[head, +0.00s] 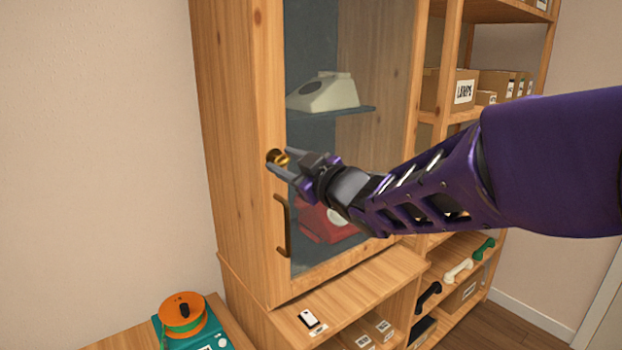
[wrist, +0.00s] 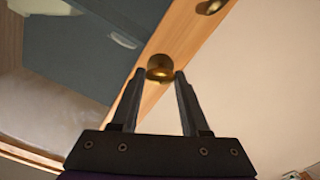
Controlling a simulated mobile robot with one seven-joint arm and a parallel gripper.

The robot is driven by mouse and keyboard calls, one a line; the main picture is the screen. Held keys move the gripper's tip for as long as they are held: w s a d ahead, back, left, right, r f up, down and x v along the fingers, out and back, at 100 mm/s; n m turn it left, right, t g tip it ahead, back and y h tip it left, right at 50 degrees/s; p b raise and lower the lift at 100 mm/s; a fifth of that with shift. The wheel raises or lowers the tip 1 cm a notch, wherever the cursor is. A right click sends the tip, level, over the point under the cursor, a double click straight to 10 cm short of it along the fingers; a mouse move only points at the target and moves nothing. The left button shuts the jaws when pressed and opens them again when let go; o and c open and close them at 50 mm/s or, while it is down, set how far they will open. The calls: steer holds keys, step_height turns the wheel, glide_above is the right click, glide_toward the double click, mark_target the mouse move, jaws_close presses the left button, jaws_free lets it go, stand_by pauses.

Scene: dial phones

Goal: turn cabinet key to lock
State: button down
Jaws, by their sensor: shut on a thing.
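The cabinet (head: 234,150) is tall and wooden, with a glass door that looks shut. A brass key or knob (head: 279,157) sits on the door's left frame, above the dark bar handle (head: 283,226). My gripper (head: 276,163) reaches in from the right and is shut on this brass piece. In the wrist view the round brass head (wrist: 160,67) shows between the two fingertips (wrist: 160,76). The fingers hide its sides, and I cannot tell how far it is turned.
Behind the glass are a cream phone (head: 323,92) and a red phone (head: 325,222). A ledge (head: 350,280) juts out below the door. Open shelves with boxes (head: 450,90) and handsets (head: 458,271) stand right. An orange reel (head: 183,314) stands lower left.

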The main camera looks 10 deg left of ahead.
steer(key=n+b, duration=0.2)
steer(key=n, duration=0.1)
steer(key=shift+f, duration=0.15)
steer(key=n+b, duration=0.1)
steer(key=n, duration=0.1)
steer(key=shift+s+n, duration=0.1)
steer(key=shift+n, duration=0.2)
steer(key=n, duration=0.6)
steer(key=shift+a+n, duration=0.1)
steer(key=shift+n, duration=0.3)
steer(key=shift+c, duration=2)
jaws_free()
steer(key=shift+s, duration=0.1)
